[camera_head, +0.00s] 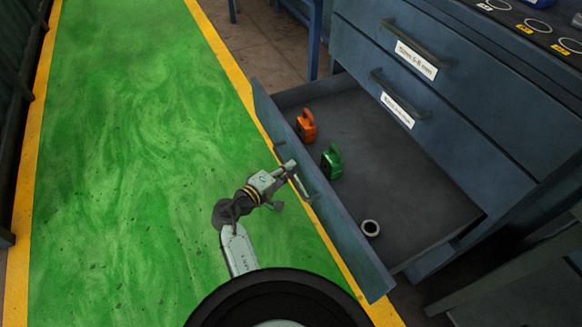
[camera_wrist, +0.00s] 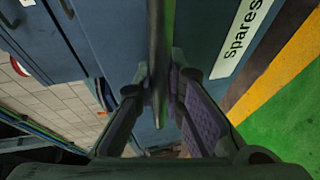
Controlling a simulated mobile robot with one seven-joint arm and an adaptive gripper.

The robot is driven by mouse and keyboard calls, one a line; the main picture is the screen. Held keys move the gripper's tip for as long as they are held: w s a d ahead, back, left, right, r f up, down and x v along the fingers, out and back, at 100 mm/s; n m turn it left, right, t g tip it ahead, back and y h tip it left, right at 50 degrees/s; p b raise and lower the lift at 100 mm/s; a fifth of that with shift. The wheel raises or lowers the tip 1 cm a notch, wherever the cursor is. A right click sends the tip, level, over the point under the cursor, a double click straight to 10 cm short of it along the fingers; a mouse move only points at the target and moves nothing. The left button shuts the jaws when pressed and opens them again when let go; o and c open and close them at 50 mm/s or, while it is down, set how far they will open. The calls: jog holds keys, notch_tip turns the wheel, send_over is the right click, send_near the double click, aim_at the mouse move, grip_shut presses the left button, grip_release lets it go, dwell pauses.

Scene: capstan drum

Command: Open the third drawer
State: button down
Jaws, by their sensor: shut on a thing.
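The third drawer (camera_head: 345,232), the lowest of the blue cabinet, stands pulled far out over the floor. Inside it lie an orange padlock-like piece (camera_head: 306,127), a green one (camera_head: 331,163) and a pale ring (camera_head: 371,228). My gripper (camera_head: 287,177) is at the outer face of the drawer front. In the wrist view my gripper (camera_wrist: 160,92) has its two fingers on either side of the dark handle bar (camera_wrist: 158,40), shut on it. A white label reading "spares" (camera_wrist: 240,38) is beside the handle. The fingers partly hide the handle.
Two drawers (camera_head: 435,58) above are shut, each with a bar handle and label. Rings lie on the cabinet top (camera_head: 515,45). A green floor lane (camera_head: 130,150) with yellow edges is clear to the left. Blue legs (camera_head: 315,40) stand behind.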

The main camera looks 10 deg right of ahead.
jog(key=c, duration=1.6)
grip_release()
jog(key=shift+c, duration=0.2)
jog(key=v, duration=1.2)
